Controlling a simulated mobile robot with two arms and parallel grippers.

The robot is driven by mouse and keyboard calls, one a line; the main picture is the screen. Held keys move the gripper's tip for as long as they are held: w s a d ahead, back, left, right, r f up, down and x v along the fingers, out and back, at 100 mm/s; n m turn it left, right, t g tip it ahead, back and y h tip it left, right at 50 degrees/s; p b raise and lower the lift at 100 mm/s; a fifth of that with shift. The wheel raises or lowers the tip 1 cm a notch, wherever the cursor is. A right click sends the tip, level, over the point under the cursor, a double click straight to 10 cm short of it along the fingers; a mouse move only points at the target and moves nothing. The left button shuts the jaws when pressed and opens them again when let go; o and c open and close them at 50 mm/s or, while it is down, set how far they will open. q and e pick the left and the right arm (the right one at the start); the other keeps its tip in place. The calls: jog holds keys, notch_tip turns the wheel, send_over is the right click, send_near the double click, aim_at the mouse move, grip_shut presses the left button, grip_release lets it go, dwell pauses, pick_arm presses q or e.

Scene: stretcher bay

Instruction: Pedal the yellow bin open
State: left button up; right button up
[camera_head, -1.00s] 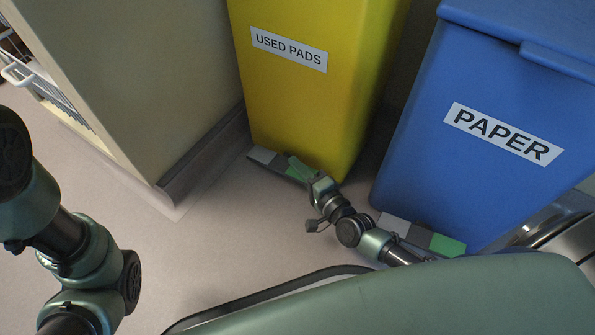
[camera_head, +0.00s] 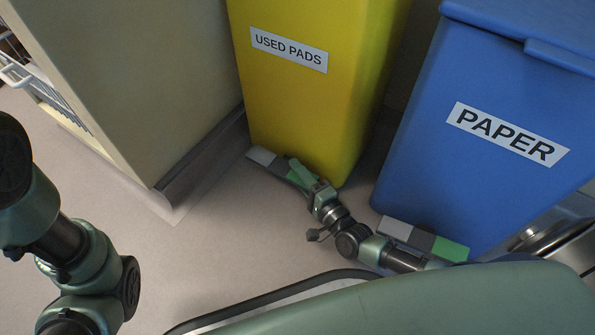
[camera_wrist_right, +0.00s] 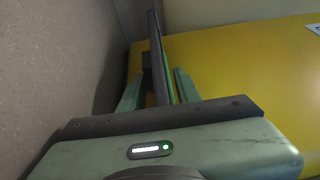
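The yellow bin (camera_head: 300,105), labelled USED PADS, stands upright in the head view; its lid is out of frame. Its foot pedal (camera_head: 262,156), with grey, dark and green parts, sticks out low at its front. My right gripper (camera_head: 299,171) is down at the pedal's right end and covers part of it. In the right wrist view the two fingers (camera_wrist_right: 157,92) are apart, with the dark and green pedal bar (camera_wrist_right: 156,50) showing between and beyond them. I cannot tell whether they touch it or whether the pedal is pressed. My left gripper is out of view.
A blue bin (camera_head: 470,85) labelled PAPER, with its own pedal (camera_head: 424,240), stands to the right, close to my right arm. A beige cabinet (camera_head: 140,80) stands left of the yellow bin. The floor (camera_head: 235,235) before them is clear.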

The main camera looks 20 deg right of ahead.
jog(key=shift+s, duration=0.1)
jog(key=shift+s+d+r+p, duration=0.1)
jog(key=shift+s+d+p, duration=0.05)
jog(key=shift+s+p, duration=0.25)
jog(key=p+v, duration=0.3)
jog(key=v, duration=0.2)
jog(key=shift+s, duration=0.2)
jog(key=shift+s+d, duration=0.2)
jog(key=shift+s, duration=0.45)
